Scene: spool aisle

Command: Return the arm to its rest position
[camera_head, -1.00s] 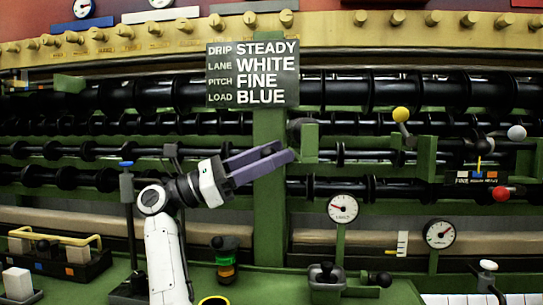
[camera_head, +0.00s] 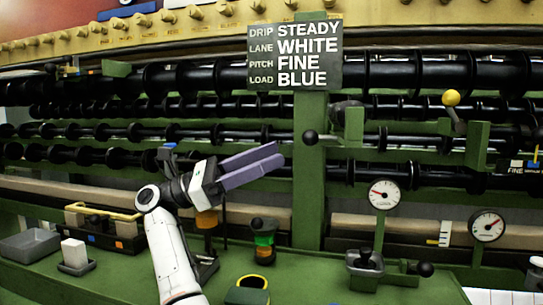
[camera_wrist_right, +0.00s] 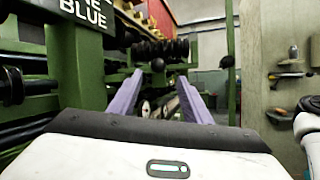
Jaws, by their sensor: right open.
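My right arm (camera_head: 167,250) rises from the bottom of the head view and bends right at a white and black wrist. My right gripper (camera_head: 280,156) has two purple fingers, spread apart with nothing visible between them. It is raised above the green bench, in front of the black rollers and left of the green post. The right wrist view shows the same open gripper (camera_wrist_right: 160,76), pointing along the aisle. My left gripper is in neither current view.
A dark sign (camera_head: 295,55) hangs on the post. The green bench (camera_head: 110,280) holds a white block (camera_head: 74,253), a yellow-handled caddy (camera_head: 105,232), a grey tray (camera_head: 30,244) and a stack of coloured rings (camera_head: 264,240). A dial gauge (camera_head: 384,195) stands at right.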

